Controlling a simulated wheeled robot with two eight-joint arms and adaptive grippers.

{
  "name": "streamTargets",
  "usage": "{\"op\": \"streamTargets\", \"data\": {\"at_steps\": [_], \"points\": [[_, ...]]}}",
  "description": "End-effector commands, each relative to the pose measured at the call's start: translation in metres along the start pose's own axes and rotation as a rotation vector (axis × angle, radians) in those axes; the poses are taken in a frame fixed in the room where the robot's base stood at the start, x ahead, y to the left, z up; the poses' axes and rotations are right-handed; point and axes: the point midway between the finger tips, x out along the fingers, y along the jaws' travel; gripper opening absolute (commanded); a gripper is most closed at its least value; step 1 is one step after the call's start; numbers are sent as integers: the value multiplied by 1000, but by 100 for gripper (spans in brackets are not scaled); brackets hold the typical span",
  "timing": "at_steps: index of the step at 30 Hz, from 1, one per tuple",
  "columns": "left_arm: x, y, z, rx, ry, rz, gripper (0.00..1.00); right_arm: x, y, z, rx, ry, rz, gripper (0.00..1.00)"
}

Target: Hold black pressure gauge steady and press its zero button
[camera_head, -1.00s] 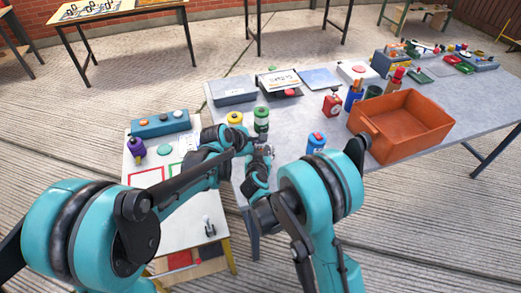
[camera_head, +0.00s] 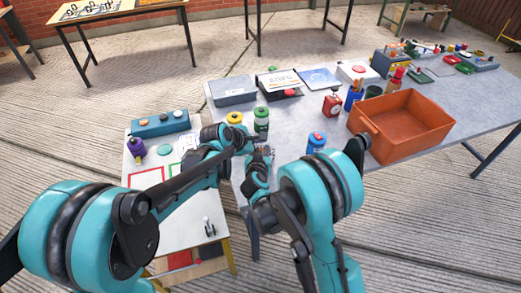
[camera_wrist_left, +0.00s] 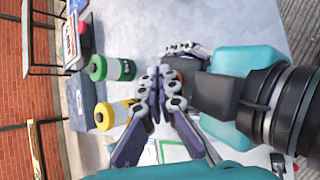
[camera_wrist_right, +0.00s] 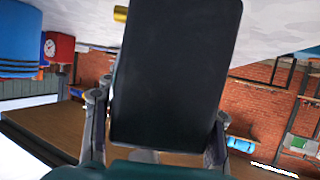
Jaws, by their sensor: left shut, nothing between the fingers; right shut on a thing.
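The black pressure gauge (camera_wrist_right: 175,75) fills the middle of the right wrist view as a large dark block. It sits between the fingers of my right gripper (camera_wrist_right: 157,118), which is shut on it. Its dial and zero button are not visible there. In the head view my right gripper (camera_head: 263,152) is close beside my left gripper (camera_head: 246,142), and the arms hide most of the gauge. In the left wrist view my left gripper (camera_wrist_left: 160,76) is shut and empty, its fingertips close to the right gripper and dark parts there. I cannot tell whether it touches the gauge.
A green-banded canister (camera_head: 261,120) and a yellow-topped one (camera_head: 234,118) stand just beyond the grippers. A blue canister (camera_head: 316,142) and an orange crate (camera_head: 428,143) stand to the right. A white side table (camera_head: 190,215) is at left front.

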Motion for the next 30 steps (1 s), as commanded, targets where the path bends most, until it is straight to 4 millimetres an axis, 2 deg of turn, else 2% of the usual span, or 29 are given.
{"op": "streamTargets", "data": {"at_steps": [9, 24, 30], "points": [[-2, 2, 2, 0, 0, 0, 0, 0, 0, 0, 1, 0, 0, 10], [-37, 27, 27, 0, 0, 0, 0, 0, 0, 0, 1, 0, 0, 10], [-42, 31, 31, 0, 0, 0, 0, 0, 0, 0, 1, 0, 0, 10]]}}
